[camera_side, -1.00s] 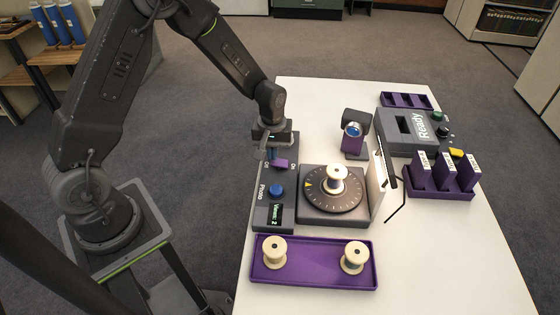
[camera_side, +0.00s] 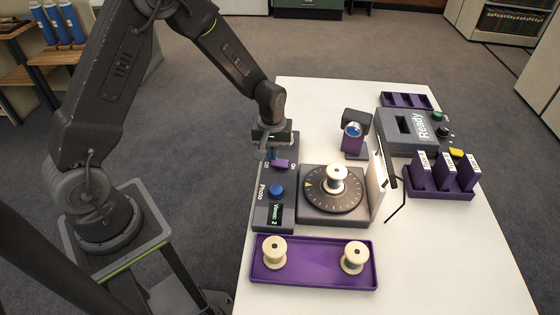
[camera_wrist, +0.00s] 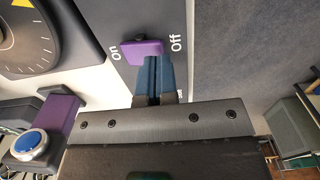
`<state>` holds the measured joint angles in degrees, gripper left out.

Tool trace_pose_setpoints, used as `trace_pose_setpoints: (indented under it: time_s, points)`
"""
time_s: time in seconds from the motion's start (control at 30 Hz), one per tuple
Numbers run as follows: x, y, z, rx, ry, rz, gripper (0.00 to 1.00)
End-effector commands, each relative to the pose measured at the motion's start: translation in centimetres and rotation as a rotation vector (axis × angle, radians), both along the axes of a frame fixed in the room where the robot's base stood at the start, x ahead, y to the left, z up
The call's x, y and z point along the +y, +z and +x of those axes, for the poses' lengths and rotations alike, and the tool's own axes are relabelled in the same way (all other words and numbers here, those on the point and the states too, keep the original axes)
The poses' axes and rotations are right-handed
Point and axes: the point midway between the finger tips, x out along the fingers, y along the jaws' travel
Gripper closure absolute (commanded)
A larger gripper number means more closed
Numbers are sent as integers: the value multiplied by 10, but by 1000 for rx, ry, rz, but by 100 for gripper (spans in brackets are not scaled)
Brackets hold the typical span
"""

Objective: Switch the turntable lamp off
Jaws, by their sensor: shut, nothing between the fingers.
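A purple switch (camera_side: 281,163) sits on the dark control panel (camera_side: 262,215) between the labels Off and On. It also shows in the wrist view (camera_wrist: 142,50), with On to its left and Off to its right. I cannot tell for certain which side it is set to. My gripper (camera_side: 272,156) is shut and empty, pointing down at the panel. In the wrist view its blue fingertips (camera_wrist: 151,62) are right beside the switch, overlapping its lower right edge; contact is unclear. The turntable (camera_side: 320,200) carries a cream spool (camera_side: 337,174). Which object is the lamp is unclear.
A blue button (camera_side: 276,190) and a small display are on the same panel. A purple tray (camera_side: 313,282) with two spools lies in front. The table's right front is clear.

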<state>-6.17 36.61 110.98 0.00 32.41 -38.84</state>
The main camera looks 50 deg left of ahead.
Motion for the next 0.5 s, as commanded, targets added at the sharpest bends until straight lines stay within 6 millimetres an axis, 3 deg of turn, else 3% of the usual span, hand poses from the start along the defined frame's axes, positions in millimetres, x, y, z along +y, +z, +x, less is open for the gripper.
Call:
trace_pose_setpoints:
  time_s: [0.5]
  points:
    - [0, -5, 0, 0, 0, 0, 100]
